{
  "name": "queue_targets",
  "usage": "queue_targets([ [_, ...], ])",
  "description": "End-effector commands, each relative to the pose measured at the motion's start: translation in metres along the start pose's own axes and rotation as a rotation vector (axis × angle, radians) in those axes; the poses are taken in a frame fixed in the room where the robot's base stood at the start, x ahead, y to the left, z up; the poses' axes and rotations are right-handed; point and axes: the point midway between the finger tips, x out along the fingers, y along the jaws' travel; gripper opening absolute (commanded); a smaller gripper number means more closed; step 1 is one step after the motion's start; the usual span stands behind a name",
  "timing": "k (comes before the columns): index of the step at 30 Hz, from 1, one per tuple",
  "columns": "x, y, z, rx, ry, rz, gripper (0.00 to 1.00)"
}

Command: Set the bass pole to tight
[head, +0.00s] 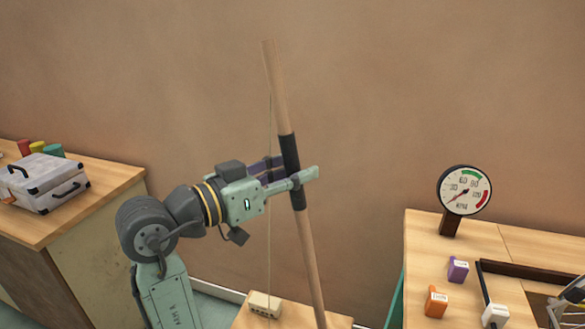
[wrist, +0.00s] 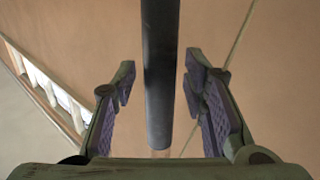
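The bass pole (head: 276,85) is a long wooden stick with a black grip (head: 290,150) at mid-height. It leans with its top to the left. A thin string (head: 269,230) runs from near its top down towards a small cream block (head: 265,304) on a low wooden surface. My gripper (head: 297,171) is at the black grip, one finger in front of the pole and one behind. In the wrist view the black grip (wrist: 161,70) stands between the two open fingers, with a gap on each side. The string (wrist: 222,75) passes to the right, beyond the right finger.
A round dial (head: 465,190) with green and red zones stands on the right table (head: 425,250); its needle points lower left. Purple (head: 458,269), orange (head: 436,301) and white (head: 495,316) labelled blocks sit there. A metal case (head: 45,183) rests on the left counter (head: 115,185).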

Motion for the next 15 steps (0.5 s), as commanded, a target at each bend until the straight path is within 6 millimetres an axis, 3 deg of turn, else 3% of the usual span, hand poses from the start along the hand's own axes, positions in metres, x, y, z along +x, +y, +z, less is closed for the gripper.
queue_targets([
  [5,0.0000,0.0000,0.0002,0.000,0.000,0.000,0.40],
  [15,-0.0002,0.0001,0.0001,0.000,0.000,0.000,0.17],
])
